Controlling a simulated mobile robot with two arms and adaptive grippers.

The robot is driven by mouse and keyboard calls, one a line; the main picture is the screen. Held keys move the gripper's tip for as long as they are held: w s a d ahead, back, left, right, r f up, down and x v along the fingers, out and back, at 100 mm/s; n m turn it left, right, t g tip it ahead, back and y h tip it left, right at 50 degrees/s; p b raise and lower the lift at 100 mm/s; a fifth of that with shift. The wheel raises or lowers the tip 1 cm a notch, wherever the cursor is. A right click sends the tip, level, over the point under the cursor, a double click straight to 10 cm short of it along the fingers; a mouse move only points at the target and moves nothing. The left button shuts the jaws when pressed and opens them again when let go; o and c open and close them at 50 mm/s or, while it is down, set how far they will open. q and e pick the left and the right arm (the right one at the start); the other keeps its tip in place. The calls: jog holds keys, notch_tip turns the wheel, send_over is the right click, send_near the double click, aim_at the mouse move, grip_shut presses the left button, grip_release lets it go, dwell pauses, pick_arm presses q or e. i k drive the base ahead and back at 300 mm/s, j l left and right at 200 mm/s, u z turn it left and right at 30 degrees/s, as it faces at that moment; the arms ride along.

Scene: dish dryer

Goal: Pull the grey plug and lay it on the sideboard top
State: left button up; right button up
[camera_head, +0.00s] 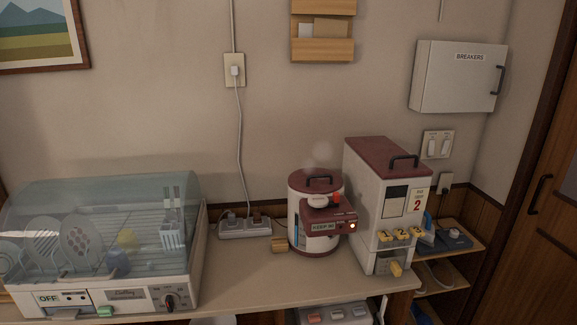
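A power strip (244,233) sits at the back of the wooden sideboard top (250,275), between the dish dryer and the round cooker. A small greyish plug (228,216) stands in its left part, apparently the grey plug, though it is too small to be sure of its colour. A brown plug (257,217) stands in its right part. Both look seated in the strip. Neither of my grippers is in view.
The clear-lidded dish dryer (125,297) stands left, with an OFF display. The round cooker (300,225) has a lit lamp and steam above it. A tall rice dispenser (375,170) stands right. A white cord (239,130) runs down from the wall outlet. The sideboard's front middle is clear.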

aim_at(232, 218)
jog(key=i+l+u, duration=0.8)
jog(key=i+l, duration=0.25)
jog(key=l, duration=0.15)
